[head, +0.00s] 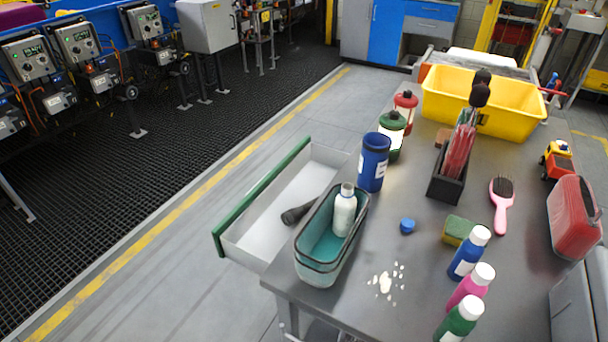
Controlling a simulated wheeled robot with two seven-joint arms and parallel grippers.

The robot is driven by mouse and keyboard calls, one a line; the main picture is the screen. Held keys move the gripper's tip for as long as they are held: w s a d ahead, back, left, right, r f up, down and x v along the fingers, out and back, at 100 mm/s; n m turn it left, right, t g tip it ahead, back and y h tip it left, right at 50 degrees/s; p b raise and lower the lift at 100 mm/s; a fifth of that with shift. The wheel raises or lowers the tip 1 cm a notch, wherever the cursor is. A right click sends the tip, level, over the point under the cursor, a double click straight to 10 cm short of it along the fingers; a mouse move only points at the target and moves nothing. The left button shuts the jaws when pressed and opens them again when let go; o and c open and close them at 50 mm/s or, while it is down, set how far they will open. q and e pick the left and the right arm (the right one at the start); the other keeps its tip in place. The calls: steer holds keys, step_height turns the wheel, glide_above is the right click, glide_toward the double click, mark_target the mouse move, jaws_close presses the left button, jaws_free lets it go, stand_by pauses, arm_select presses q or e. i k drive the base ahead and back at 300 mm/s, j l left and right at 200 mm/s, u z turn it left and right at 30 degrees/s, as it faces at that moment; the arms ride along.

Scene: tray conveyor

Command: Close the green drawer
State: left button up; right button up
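The green drawer shows in the head view as a white open box with a green front panel (262,196). It is pulled out to the left from under the grey table (338,302). Its bare white inside (278,205) is visible, and a dark cylindrical object (297,214) shows at its right side, partly hidden behind a teal tub. Neither my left gripper nor my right gripper is in view.
On the table stand a teal tub (313,268) holding a white bottle (344,212), a blue cup (373,165), lanterns, a yellow bin (512,103), a black holder, a pink brush (502,200) and several bottles. Floor left of the drawer is clear.

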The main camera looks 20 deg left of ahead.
mark_target(253, 233)
steer(key=i+j+z, duration=0.1)
steer(key=j+z, duration=0.3)
steer(key=j, duration=0.25)
steer(key=j+z, duration=0.4)
steer(key=j, duration=0.25)
steer(key=i, duration=0.05)
